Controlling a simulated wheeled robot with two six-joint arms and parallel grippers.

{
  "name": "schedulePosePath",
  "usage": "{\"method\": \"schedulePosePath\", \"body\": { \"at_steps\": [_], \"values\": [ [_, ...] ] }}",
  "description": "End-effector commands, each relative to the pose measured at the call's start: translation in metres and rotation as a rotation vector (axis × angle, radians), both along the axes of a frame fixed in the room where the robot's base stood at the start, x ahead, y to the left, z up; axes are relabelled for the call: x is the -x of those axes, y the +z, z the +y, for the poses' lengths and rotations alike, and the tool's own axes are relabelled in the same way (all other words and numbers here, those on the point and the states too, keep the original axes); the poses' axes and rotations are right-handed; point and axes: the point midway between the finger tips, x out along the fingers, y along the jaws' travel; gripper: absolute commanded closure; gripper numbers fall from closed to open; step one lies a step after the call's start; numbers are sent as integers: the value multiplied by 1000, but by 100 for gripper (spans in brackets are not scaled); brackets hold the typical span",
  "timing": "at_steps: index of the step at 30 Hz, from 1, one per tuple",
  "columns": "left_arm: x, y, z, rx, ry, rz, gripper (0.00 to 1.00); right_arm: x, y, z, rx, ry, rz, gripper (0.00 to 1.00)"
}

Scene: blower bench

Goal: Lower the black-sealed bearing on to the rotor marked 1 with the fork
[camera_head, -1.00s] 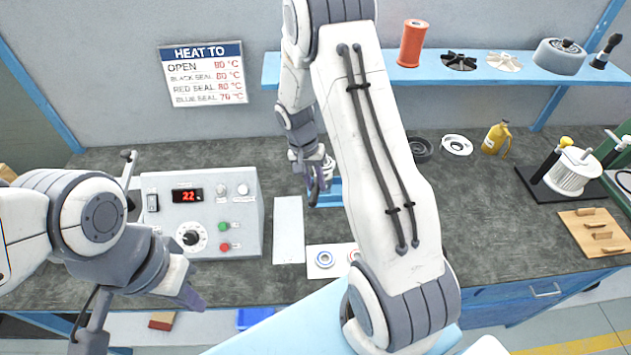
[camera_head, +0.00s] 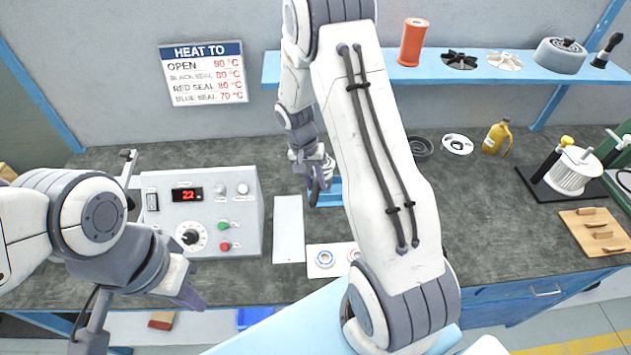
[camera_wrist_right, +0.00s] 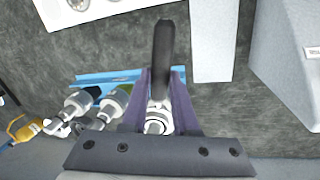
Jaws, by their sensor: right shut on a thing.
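My right gripper (camera_head: 318,180) is over the blue rotor stand (camera_head: 329,191) in the middle of the bench. In the right wrist view its purple jaws (camera_wrist_right: 160,98) are shut on a black handle (camera_wrist_right: 163,55), which looks like the fork's. A rotor (camera_wrist_right: 157,122) with a pale ringed top shows between and under the jaws. Other rotors (camera_wrist_right: 78,103) lie beside it along the stand. I cannot make out the number marks, the fork's prongs or the black-sealed bearing. My left gripper (camera_head: 188,297) hangs at the front left, and its jaw opening cannot be made out.
A heater box (camera_head: 203,212) showing 22 stands left of a bare pale plate (camera_head: 289,228). A white card (camera_head: 340,246) with a blue-ringed bearing (camera_head: 325,259) lies in front of the stand. A yellow bottle (camera_head: 497,137) and a winding fixture (camera_head: 572,172) are at the right.

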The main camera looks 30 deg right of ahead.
Motion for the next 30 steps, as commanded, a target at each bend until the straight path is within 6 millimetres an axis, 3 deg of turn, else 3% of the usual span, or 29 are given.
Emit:
{"method": "schedulePosePath", "body": {
  "at_steps": [30],
  "values": [
    [0,-11,0,0,0,0,100,0,-12,0,1,0,-1,100]
  ]
}}
